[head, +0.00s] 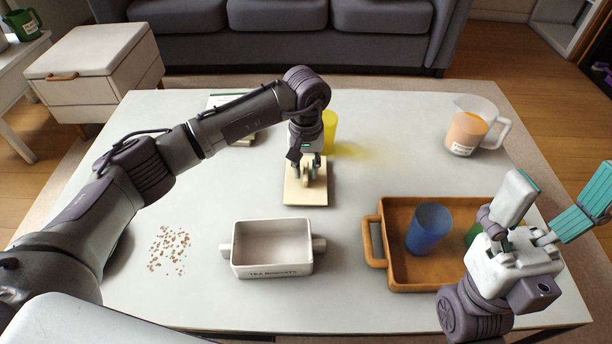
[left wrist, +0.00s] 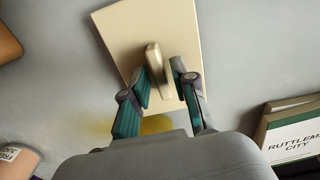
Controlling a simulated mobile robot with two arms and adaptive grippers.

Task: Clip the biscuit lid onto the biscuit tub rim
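The biscuit lid (head: 293,193) is a flat cream rectangle with a raised handle, lying on the table behind the tub. The white biscuit tub (head: 272,271), lettered "TEA BISCUITS", stands upright and uncovered at the table's front middle, with a lug on each side. My left gripper (head: 307,176) is down over the lid. In the left wrist view its fingers (left wrist: 161,78) are apart on either side of the lid's handle (left wrist: 154,58), with a small gap visible on the right. My right gripper (head: 560,200) is open and empty above the orange tray's right side.
An orange-brown tray (head: 372,246) holds a blue cup (head: 429,229) and a partly hidden green thing (head: 473,233). A yellow cup (head: 330,130) stands behind the lid beside a yellow spill (head: 355,151). Crumbs (head: 169,248) lie left of the tub. A jug (head: 467,130) stands back right.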

